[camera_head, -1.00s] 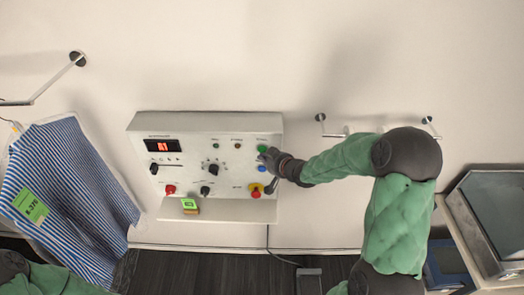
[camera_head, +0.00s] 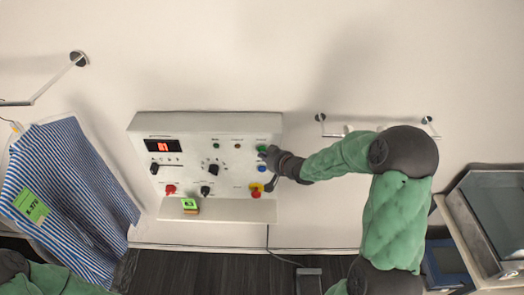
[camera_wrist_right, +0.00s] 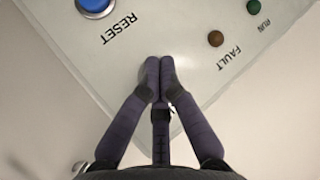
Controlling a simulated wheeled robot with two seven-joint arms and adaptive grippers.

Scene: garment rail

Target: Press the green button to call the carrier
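The green button (camera_head: 262,148) is at the upper right of the white control panel (camera_head: 140,125) on the wall. My right gripper (camera_head: 266,155) is at the button's lower edge in the head view; I cannot tell whether it touches. In the right wrist view its fingertips (camera_wrist_right: 160,65) are together with nothing between them, over the panel face. The green button is not visible there and seems hidden behind the fingers. My left gripper is out of view; only part of my left arm shows at the lower left.
A blue RESET button (camera_head: 262,168) is just below the green one; it also shows in the wrist view (camera_wrist_right: 95,5). A red-and-yellow button (camera_head: 256,191) is lower. A striped garment (camera_head: 70,190) hangs left. A glass-topped case (camera_head: 490,215) stands right.

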